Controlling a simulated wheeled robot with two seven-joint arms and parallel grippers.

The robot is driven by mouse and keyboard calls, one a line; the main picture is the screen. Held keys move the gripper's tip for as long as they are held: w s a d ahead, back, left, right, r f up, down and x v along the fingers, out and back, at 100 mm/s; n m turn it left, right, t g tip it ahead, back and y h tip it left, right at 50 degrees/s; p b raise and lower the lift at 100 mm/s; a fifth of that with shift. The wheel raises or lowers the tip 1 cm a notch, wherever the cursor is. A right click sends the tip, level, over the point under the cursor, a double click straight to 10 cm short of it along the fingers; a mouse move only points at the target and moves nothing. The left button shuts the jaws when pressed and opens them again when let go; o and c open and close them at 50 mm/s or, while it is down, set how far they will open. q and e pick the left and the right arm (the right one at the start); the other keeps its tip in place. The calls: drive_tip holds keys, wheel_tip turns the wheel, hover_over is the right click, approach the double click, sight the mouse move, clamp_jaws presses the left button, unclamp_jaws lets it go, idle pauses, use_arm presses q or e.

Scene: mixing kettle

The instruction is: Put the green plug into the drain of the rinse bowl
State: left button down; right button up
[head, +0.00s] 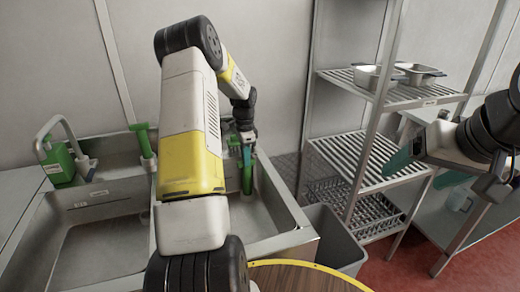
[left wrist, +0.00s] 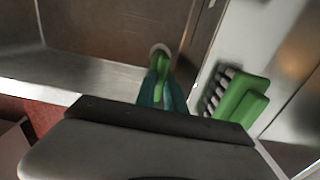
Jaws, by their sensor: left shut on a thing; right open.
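My left arm reaches over the sink, and its gripper (head: 246,166) points down into the right basin, the rinse bowl (head: 268,216). The gripper is shut on the green plug (head: 247,180), which is long and upright in the head view. In the left wrist view the teal fingers (left wrist: 160,92) close around the green plug (left wrist: 159,66). A pale round shape shows at its far end; I cannot tell whether it is the drain. My arm hides part of the bowl. My right gripper (head: 420,171) is open and empty before the shelf rack.
A green-handled tool (head: 144,142) stands by the basin divider. A green brush (left wrist: 240,97) lies beside the bowl in the wrist view. A grey bin (head: 338,240) stands right of the sink.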

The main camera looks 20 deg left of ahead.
use_arm(q)
drive_tip(key=shift+f, duration=1.05)
drive_tip(key=c, duration=0.9)
unclamp_jaws()
drive_tip(key=shift+o, duration=0.2)
drive_tip(key=shift+r, duration=3.55)
